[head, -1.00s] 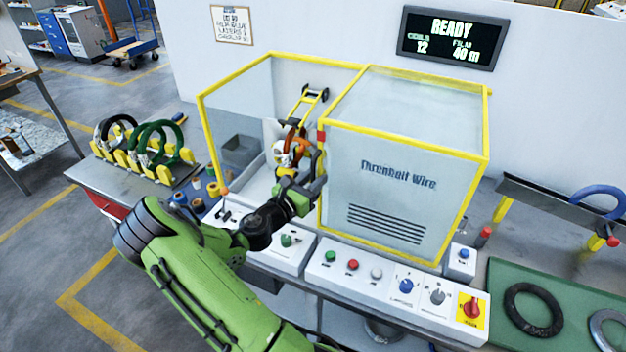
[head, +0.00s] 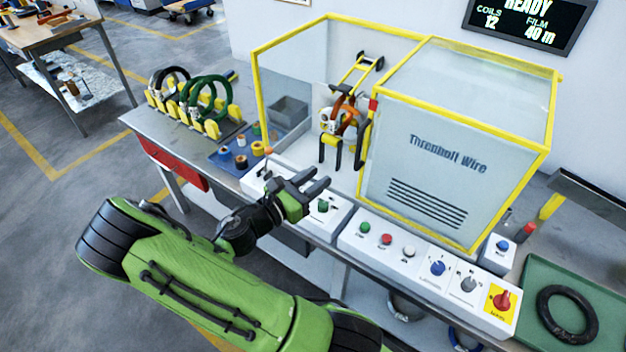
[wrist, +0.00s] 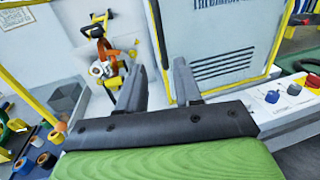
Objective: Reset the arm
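My gripper (head: 318,185) is at the end of my green arm, in front of the wrapping machine (head: 440,150) and above its front control panel. Its two dark fingers are apart with nothing between them; they also show in the wrist view (wrist: 160,88). Inside the machine's open bay, an orange and white wrapping head (head: 340,118) stands clear of my gripper; it also shows in the wrist view (wrist: 106,62). Part of the panel is hidden behind my gripper.
A rack (head: 208,128) with yellow holders and several coils stands at the left. Tape rolls (head: 240,161) lie on a blue mat. A black ring (head: 567,312) lies on the green mat at right.

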